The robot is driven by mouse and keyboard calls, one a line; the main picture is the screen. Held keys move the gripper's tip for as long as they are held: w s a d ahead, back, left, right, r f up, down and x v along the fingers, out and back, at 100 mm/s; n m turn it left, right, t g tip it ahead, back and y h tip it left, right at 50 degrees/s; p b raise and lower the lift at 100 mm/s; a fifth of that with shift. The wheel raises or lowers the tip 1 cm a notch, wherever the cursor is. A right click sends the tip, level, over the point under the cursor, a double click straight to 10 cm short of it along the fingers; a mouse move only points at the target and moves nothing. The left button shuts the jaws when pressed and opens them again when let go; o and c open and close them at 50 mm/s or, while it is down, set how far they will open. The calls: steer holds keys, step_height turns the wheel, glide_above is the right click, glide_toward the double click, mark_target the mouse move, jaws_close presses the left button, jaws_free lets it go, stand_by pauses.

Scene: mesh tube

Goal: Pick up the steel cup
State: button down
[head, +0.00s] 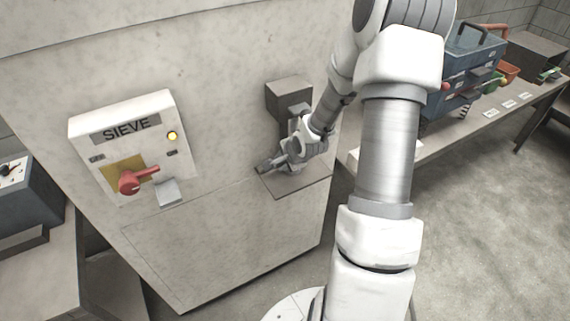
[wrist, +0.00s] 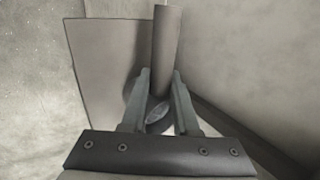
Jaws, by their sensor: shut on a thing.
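In the wrist view, the steel cup (wrist: 158,115) is a small grey round shape low between the two fingers. My gripper (wrist: 158,98) is shut on it, one finger on each side. In the head view my gripper (head: 267,167) is at the small plate on the front of the large pale machine. The cup cannot be made out clearly there.
A grey cylindrical tube (wrist: 166,45) stands just beyond the cup, close to the fingers. A dark box (head: 289,89) sits above the plate (head: 288,186). A SIEVE panel (head: 124,132) with a red lever (head: 136,181) is to the left. A bench with containers (head: 466,70) stands right.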

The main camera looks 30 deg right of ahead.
steer(key=shift+r, duration=0.25)
